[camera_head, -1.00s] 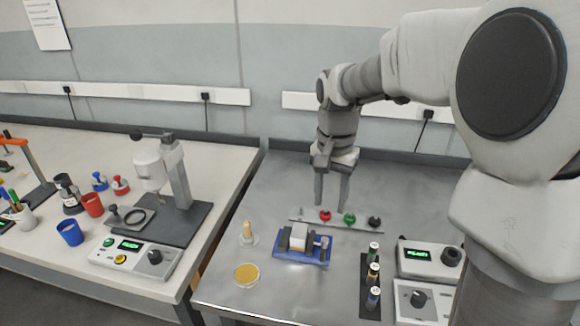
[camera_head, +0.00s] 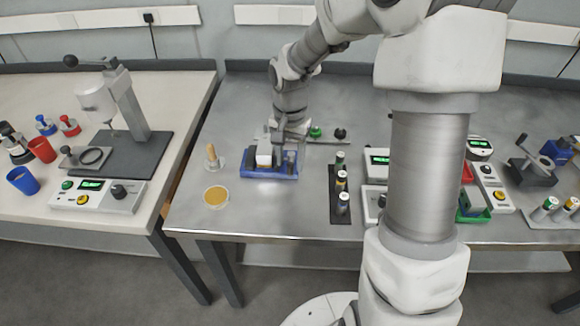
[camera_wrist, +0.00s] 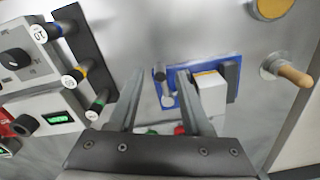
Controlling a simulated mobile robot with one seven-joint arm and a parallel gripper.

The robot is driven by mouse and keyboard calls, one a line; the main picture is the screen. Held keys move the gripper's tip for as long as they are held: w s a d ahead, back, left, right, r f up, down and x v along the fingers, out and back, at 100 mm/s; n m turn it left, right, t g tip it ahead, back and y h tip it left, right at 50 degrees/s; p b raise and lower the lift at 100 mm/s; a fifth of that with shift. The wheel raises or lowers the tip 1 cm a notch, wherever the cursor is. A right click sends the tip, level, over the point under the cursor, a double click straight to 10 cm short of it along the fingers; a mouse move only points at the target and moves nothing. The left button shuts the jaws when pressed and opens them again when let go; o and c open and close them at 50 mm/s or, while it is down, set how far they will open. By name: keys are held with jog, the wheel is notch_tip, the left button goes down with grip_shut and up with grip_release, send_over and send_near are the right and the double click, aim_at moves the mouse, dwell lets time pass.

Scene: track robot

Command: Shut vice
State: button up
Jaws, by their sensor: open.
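The vice (camera_head: 268,176) has a blue base and grey jaws and sits on the metal bench. In the wrist view its grey jaw (camera_wrist: 233,82) stands at the right end of the base. A pale block (camera_wrist: 209,90) stands between the jaws; it also shows in the head view (camera_head: 264,157). My gripper (camera_head: 283,143) is low over the vice's right part. In the wrist view my gripper (camera_wrist: 161,72) is open, its fingers either side of the vice's handle end (camera_wrist: 161,83). I cannot tell whether a finger touches the vice.
A wooden-handled tool (camera_head: 212,156) and a yellow dish (camera_head: 216,196) stand left of the vice. A black rack with several vials (camera_head: 342,182) is to its right. Red, green and black knobs (camera_head: 315,132) are behind. Control boxes (camera_head: 377,160) stand further right.

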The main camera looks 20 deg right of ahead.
jog(key=shift+f, duration=1.2)
grip_shut()
